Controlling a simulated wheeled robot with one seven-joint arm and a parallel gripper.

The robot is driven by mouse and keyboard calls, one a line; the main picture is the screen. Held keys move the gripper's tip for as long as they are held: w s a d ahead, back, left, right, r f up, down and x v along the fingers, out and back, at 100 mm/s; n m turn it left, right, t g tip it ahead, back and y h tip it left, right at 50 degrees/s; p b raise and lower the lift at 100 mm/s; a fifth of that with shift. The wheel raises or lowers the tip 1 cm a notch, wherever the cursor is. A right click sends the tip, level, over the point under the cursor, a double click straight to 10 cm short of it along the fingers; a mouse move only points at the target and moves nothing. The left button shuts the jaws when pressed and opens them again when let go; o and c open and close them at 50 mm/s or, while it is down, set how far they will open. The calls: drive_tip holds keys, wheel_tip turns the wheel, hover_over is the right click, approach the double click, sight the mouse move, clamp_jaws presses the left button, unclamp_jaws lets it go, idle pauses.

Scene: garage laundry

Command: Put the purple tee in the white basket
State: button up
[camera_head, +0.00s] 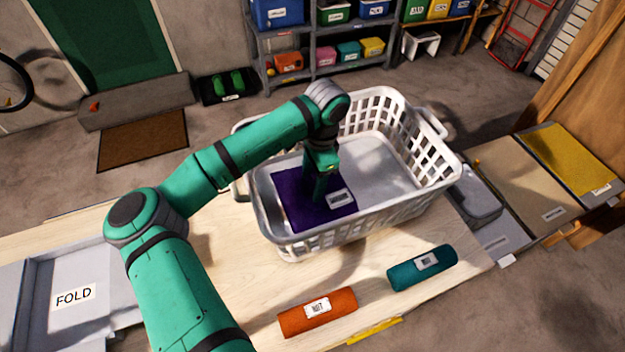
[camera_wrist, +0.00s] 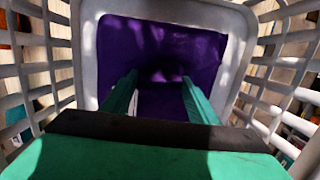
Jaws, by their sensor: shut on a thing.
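The white basket (camera_head: 425,165) stands on the wooden table, with slotted walls and a handle at each end. The folded purple tee (camera_head: 290,195) is inside it at its left end, with a pale label at one corner. My gripper (camera_head: 318,200) reaches down into the basket and is shut on the purple tee. In the wrist view both fingers (camera_wrist: 158,90) meet the purple tee (camera_wrist: 125,45) between the basket walls (camera_wrist: 285,75). The cloth's underside is hidden, so I cannot tell whether it touches the basket floor.
An orange roll (camera_head: 318,312) and a teal roll (camera_head: 422,268) lie on the table (camera_head: 235,290) in front of the basket. A grey tray marked FOLD (camera_head: 75,290) is at the left. Flat bins (camera_head: 535,180) stand at the right. The basket's right half is empty.

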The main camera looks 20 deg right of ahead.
drive_tip(key=shift+f, duration=0.15)
drive_tip(key=o, duration=1.6)
wheel_tip(320, 180, up, 12)
drive_tip(key=d, duration=0.1)
drive_tip(key=shift+d, duration=0.2)
